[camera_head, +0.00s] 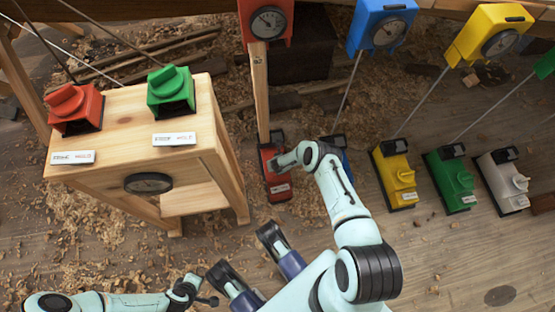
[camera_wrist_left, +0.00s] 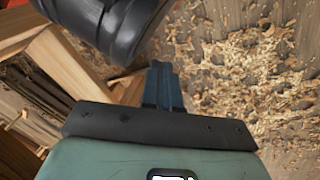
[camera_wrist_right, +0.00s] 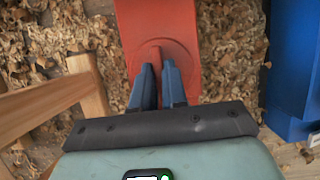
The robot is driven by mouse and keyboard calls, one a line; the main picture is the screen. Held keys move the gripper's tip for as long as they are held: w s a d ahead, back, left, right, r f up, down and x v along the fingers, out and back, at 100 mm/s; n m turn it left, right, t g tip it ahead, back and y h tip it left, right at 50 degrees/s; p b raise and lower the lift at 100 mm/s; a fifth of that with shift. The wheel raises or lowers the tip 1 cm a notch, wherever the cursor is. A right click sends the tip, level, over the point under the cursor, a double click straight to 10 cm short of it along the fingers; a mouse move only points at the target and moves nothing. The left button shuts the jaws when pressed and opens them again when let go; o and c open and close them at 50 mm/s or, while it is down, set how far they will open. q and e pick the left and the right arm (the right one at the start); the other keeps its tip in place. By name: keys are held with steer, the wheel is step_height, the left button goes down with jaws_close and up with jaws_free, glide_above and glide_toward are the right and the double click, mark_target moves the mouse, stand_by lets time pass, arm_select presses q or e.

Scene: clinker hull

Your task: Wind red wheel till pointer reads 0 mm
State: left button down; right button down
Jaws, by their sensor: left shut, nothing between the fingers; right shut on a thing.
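A red floor unit (camera_head: 276,185) stands at the foot of a wooden post. In the right wrist view its red wheel (camera_wrist_right: 178,52) is a round disc with a raised grip. My right gripper (camera_head: 280,161) is shut on that grip; its blue fingers (camera_wrist_right: 158,80) sit either side of it. The arm hides part of the wheel in the head view. A red-housed dial gauge (camera_head: 268,22) is at the post's top; its pointer is too small to read. My left gripper (camera_head: 208,299) is low at the left, its fingers (camera_wrist_left: 162,85) shut and empty.
A wooden stand (camera_head: 125,110) at left carries a red knob (camera_head: 70,104) and a green knob (camera_head: 171,88). Blue, yellow (camera_head: 396,178), green (camera_head: 452,180) and white (camera_head: 503,182) units stand to the right. Shavings litter the floor.

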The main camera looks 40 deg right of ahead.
steer(key=shift+a+f+m, duration=0.1)
steer(key=shift+m, duration=0.4)
steer(key=m+g+h+b, duration=0.1)
steer(key=m+b, duration=0.1)
steer(key=m, duration=0.1)
steer(key=m+g+b, duration=0.1)
steer(key=m+b, duration=0.1)
steer(key=m, duration=0.1)
steer(key=shift+h, duration=0.4)
arm_select(q)
steer(key=s+a+f+g+b, duration=0.1)
steer(key=s+f+g, duration=0.2)
steer(key=s+f, duration=0.3)
steer(key=shift+s+a+f+n+g, duration=0.15)
steer(key=shift+s+f+n+g, duration=0.2)
steer(key=shift+s, duration=1.7)
arm_select(e)
steer(key=shift+a+m, duration=0.1)
steer(key=shift+m, duration=0.3)
steer(key=c, duration=1.2)
jaws_free()
steer(key=shift+o, duration=0.2)
arm_select(q)
steer(key=shift+w, duration=0.1)
arm_select(e)
steer(key=shift+w, duration=0.1)
